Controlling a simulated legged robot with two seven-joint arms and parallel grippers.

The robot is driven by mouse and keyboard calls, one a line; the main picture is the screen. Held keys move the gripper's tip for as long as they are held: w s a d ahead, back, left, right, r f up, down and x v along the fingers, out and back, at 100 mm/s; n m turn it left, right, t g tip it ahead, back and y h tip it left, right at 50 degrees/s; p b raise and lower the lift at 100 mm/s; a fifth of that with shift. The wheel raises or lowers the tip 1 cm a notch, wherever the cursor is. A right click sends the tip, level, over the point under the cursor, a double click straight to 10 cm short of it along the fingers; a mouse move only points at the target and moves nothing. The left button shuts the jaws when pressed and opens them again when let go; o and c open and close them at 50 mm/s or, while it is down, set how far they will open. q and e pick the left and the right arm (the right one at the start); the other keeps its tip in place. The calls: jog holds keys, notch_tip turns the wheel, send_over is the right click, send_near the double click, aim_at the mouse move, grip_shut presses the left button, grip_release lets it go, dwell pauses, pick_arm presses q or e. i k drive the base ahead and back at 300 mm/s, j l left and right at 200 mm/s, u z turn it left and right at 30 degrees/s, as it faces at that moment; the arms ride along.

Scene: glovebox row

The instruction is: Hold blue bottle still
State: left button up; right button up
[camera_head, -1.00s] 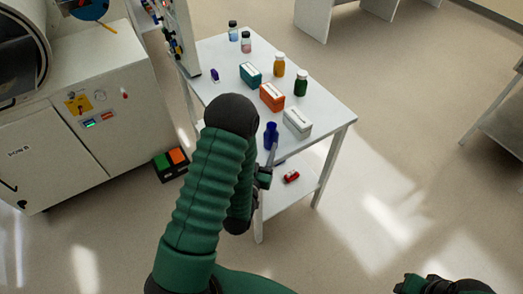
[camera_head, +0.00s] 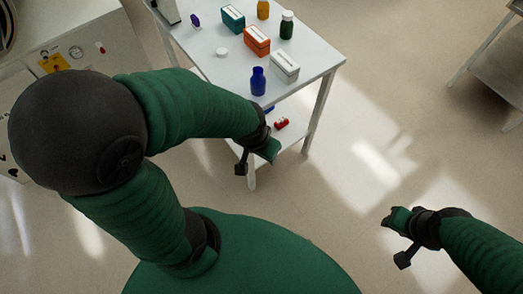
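The blue bottle (camera_head: 258,81) stands upright on the white table (camera_head: 318,67), near its front edge. No white cap shows on it. A round white cap (camera_head: 221,52) lies flat on the table behind and left of it. My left gripper (camera_head: 258,158) is in front of and below the bottle in the picture, past the table's front edge. It is apart from the bottle and nothing shows in it; its finger gap cannot be made out. My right gripper (camera_head: 394,219) is over the floor at the right, far from the table, with nothing seen in it.
Behind the bottle stand a white box (camera_head: 285,67), an orange box (camera_head: 257,41), a teal box (camera_head: 233,18), a green bottle (camera_head: 287,25) and an orange bottle (camera_head: 263,9). A red item (camera_head: 281,123) lies on the lower shelf. Floor right of the table is clear.

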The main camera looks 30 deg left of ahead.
aim_at(257, 81)
jog(key=u, duration=1.35)
